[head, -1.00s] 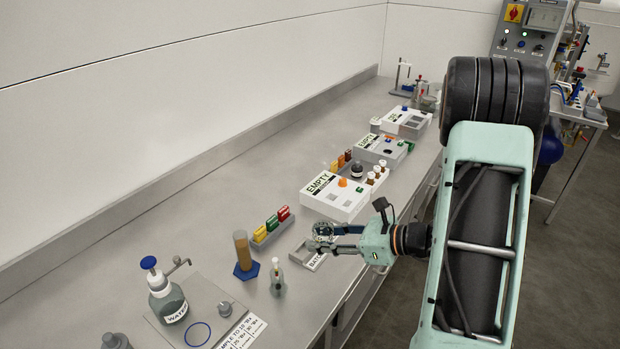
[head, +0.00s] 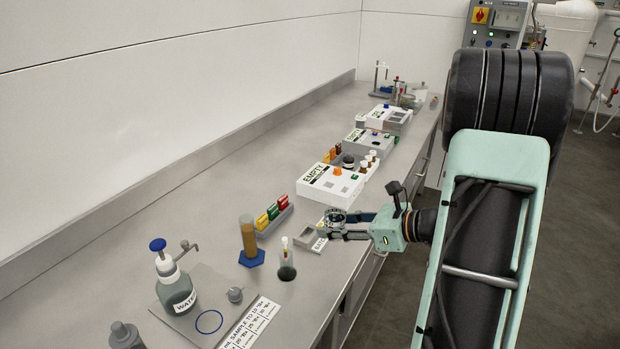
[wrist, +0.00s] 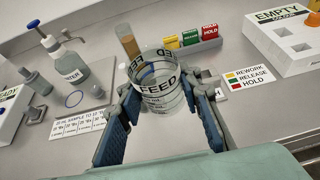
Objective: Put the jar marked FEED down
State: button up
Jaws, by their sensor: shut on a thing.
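The clear jar marked FEED (wrist: 158,88) is upright between my gripper's blue pads (wrist: 163,100) in the wrist view. It looks empty or holds clear contents; I cannot tell which.
A WATER bottle (head: 176,288) with a blue top, an amber cylinder (head: 248,238) on a blue foot and a small bottle (head: 286,262) stand left of my gripper. Coloured cards (head: 272,215) and a white EMPTY box (head: 330,184) are behind it. Bare bench lies along the wall.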

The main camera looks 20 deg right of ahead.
jog(key=s+d+m+t+h+b, duration=0.2)
jog(key=s+d+m+h+b, duration=0.15)
jog(key=d+b, duration=0.85)
jog(key=b, duration=0.2)
send_over(335, 265)
jog(key=shift+m+t+h, duration=0.3)
jog(key=shift+m+h, duration=0.05)
jog(key=f, duration=0.8)
jog(key=shift+s+d+f, duration=0.1)
jog(key=shift+d+f, duration=0.3)
jog(key=f, duration=0.1)
jog(key=f+b, duration=0.1)
jog(key=f, duration=0.1)
jog(key=shift+a+f, duration=0.15)
jog(key=shift+a, duration=0.25)
jog(key=shift+f, duration=0.3)
jog(key=shift+f+b, duration=0.1)
jog(key=shift+b, duration=0.2)
jog(key=shift+f, duration=0.15)
jog(key=o, duration=1.3)
